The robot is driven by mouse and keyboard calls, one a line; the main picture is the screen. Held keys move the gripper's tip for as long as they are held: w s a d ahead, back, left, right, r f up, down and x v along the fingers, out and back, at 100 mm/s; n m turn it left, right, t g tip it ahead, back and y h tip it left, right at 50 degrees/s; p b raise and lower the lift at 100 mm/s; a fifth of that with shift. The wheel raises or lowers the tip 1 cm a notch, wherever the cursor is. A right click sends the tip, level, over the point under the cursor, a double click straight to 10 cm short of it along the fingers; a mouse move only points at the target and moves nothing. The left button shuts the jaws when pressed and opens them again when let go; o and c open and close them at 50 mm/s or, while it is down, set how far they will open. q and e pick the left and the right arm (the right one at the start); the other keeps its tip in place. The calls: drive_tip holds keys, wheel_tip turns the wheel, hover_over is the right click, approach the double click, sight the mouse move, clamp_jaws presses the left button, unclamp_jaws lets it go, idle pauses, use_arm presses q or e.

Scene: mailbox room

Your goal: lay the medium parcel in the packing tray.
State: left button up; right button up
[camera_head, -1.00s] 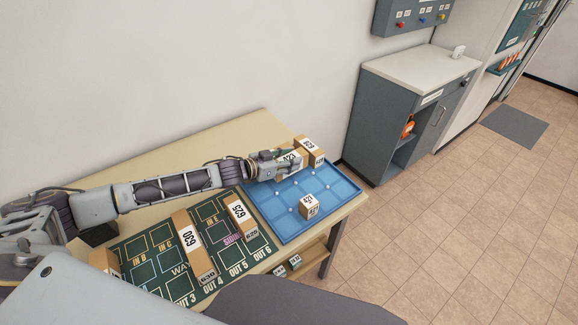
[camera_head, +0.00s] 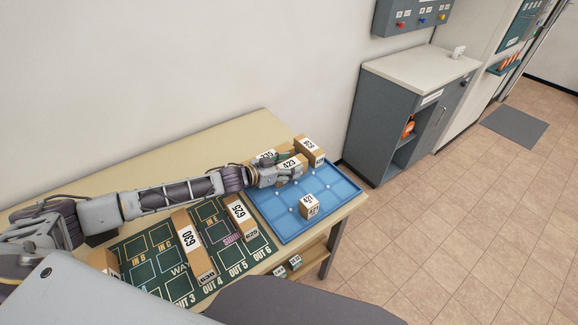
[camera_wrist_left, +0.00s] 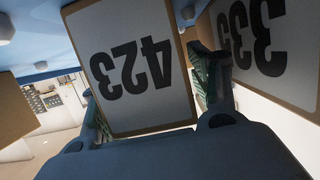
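The parcel labelled 423 (camera_head: 290,164), which I take as the medium parcel, is a brown box with a white label at the far side of the blue packing tray (camera_head: 341,188). My left gripper (camera_head: 272,174) has its fingers on either side of this parcel. In the left wrist view the parcel (camera_wrist_left: 135,65) fills the space between the fingers, with no clear gap at either side. The parcel is low over the tray or resting on it; its underside is hidden. My right gripper is not in view.
A small 421 box (camera_head: 310,205) sits in the tray. Parcels 625 (camera_head: 240,214) and 630 (camera_head: 189,238) lie on the green mat.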

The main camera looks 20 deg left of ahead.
sight(283, 167)
use_arm(q)
drive_tip(key=shift+r, duration=0.1)
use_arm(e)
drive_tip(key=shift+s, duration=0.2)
use_arm(q)
drive_tip(key=shift+v, duration=1.75)
drive_tip(key=shift+b+v, duration=0.4)
drive_tip(key=shift+v, duration=1.65)
drive_tip(key=shift+s+a+r, duration=0.1)
drive_tip(key=shift+s+a, duration=0.25)
drive_tip(key=shift+s, duration=0.05)
drive_tip(key=shift+s+a+r, duration=0.25)
drive_tip(key=shift+s+a, duration=0.15)
drive_tip(key=shift+s, duration=0.1)
drive_tip(key=shift+s+a+r, duration=0.1)
drive_tip(key=shift+s+a, duration=0.1)
drive_tip(key=shift+s+a+r, duration=0.2)
drive_tip(key=shift+s+a, duration=0.1)
drive_tip(key=shift+s, duration=0.15)
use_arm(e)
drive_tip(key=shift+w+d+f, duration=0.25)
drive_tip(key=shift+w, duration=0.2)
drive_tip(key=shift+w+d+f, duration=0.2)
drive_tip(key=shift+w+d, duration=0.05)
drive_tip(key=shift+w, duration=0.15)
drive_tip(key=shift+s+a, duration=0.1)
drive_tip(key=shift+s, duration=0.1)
